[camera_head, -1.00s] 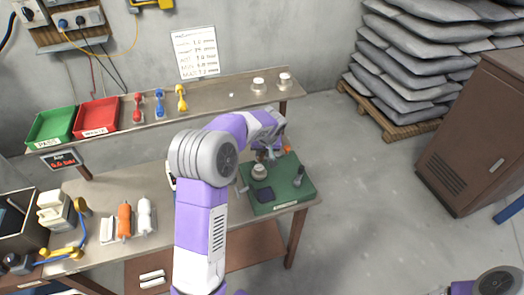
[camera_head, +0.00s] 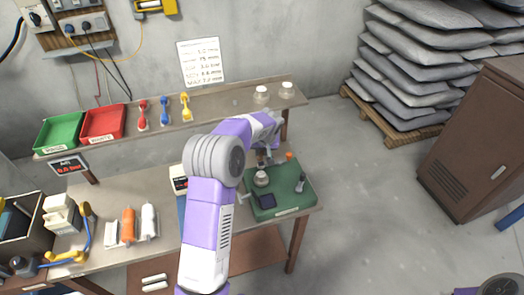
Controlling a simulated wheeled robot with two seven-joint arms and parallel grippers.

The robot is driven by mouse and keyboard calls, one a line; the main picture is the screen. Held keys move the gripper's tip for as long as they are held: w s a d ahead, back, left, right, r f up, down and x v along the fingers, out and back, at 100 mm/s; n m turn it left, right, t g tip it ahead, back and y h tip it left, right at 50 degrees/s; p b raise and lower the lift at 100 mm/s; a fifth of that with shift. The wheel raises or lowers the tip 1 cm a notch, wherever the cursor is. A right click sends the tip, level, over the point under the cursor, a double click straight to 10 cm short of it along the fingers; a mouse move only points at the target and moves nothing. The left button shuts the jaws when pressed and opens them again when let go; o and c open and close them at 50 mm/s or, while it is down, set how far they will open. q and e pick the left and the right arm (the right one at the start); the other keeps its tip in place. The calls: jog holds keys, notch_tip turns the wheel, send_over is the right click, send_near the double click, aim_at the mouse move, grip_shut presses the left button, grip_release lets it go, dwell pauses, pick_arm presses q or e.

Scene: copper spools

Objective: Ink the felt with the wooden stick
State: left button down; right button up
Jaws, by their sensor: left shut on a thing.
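My left arm reaches over the green mat (camera_head: 291,206) at the right end of the bench. My left gripper (camera_head: 263,159) is small and partly hidden by its own wrist. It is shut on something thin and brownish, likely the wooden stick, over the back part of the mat. A pale round pot (camera_head: 261,179) stands just below the gripper. A dark square pad (camera_head: 266,201) lies on the mat in front of the pot. I cannot tell which piece is the felt. My right gripper is out of view.
A dark upright tool (camera_head: 300,184) and an orange-topped item (camera_head: 289,156) stand on the mat's right side. A shelf (camera_head: 215,112) behind carries a green tray (camera_head: 60,132), a red tray (camera_head: 103,123) and several small tools.

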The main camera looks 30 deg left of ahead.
pick_arm(q)
jog(key=shift+r+p, duration=1.75)
jog(key=shift+r, duration=1.25)
jog(key=shift+r, duration=0.1)
jog(key=shift+r+p, duration=1)
jog(key=shift+r, duration=0.45)
jog(key=shift+f, duration=0.1)
